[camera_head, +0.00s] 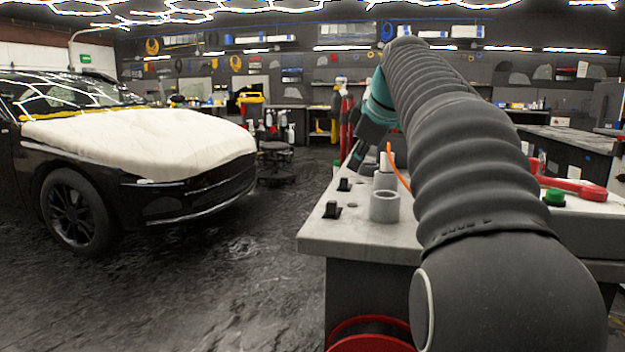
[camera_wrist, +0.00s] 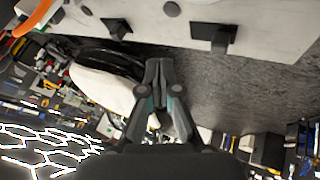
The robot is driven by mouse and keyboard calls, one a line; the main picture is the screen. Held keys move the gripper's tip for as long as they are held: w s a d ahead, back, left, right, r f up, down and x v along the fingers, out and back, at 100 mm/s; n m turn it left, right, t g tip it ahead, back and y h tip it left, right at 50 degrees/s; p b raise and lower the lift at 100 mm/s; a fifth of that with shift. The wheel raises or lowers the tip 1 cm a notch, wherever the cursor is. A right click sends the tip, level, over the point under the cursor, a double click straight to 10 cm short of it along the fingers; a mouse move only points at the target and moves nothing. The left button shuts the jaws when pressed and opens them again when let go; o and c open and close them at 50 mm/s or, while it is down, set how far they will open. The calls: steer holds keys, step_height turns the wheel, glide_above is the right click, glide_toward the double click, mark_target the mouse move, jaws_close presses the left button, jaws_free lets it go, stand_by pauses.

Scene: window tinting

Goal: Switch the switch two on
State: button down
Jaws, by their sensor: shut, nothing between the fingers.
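Two black switches stand on the pale bench top: a nearer switch (camera_head: 332,210) at the front edge and a farther switch (camera_head: 344,185) behind it. In the wrist view they show as a larger switch (camera_wrist: 213,36) at upper right and a smaller switch (camera_wrist: 117,28) at upper left. I cannot tell which is switch two or read their on/off state. My gripper (camera_head: 355,167) is near the farther switch, partly hidden by my arm. In the wrist view my gripper (camera_wrist: 159,66) is shut and empty, its fingertips apart from both switches.
A grey cup-like cylinder (camera_head: 384,206) and a white cylinder (camera_head: 384,175) stand on the bench (camera_head: 312,238) beside the switches. A green button (camera_head: 554,197) and red tool (camera_head: 575,187) lie right. A car (camera_head: 75,200) stands left across open floor.

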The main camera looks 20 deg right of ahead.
mark_target(344, 183)
steer(key=shift+w+d+r+n, duration=0.35)
steer(key=shift+w+d+n, duration=0.05)
steer(key=shift+w+d, duration=0.35)
steer(key=b+x, duration=0.1)
steer(key=x, duration=0.9)
steer(key=shift+w+d, duration=0.6)
steer(key=shift+w, duration=0.35)
steer(key=shift+w+d+p, duration=0.35)
steer(key=shift+w+d, duration=0.15)
steer(key=shift+w, duration=0.2)
